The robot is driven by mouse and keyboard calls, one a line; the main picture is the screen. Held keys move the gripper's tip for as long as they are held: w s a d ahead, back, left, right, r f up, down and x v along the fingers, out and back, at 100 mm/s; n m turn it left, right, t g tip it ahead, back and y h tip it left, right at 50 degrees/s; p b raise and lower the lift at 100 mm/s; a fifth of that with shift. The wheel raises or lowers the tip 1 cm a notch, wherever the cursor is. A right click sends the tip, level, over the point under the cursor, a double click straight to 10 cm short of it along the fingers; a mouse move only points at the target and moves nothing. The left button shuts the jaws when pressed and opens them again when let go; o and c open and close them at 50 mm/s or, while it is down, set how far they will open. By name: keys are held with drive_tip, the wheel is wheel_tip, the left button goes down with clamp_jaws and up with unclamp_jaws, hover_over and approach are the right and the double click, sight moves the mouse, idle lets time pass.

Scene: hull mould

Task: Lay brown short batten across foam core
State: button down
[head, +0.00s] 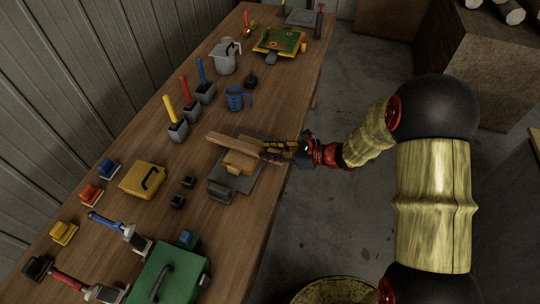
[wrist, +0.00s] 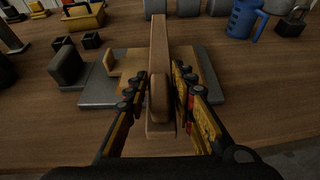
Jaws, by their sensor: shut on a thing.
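My gripper (head: 270,151) reaches over the table from the right and is shut on the brown short batten (head: 232,143). In the wrist view, the gripper (wrist: 159,85) has a finger on each side of the batten (wrist: 159,45), which points away from me. The tan foam core (head: 238,164) lies on a dark grey plate (head: 245,183), under and beside the batten. It also shows in the wrist view (wrist: 205,75), partly hidden by the batten and fingers. I cannot tell whether the batten touches the core.
A dark block (wrist: 66,66) stands at the plate's left end. Two small black cubes (head: 188,182) and a yellow case (head: 143,180) lie nearby. A blue jug (head: 237,98) and several upright-handled tools (head: 178,128) stand beyond. Bare wood (head: 225,255) lies along the front.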

drive_tip(key=shift+f, duration=0.4)
drive_tip(key=shift+f, duration=0.15)
drive_tip(key=c, duration=1.5)
unclamp_jaws()
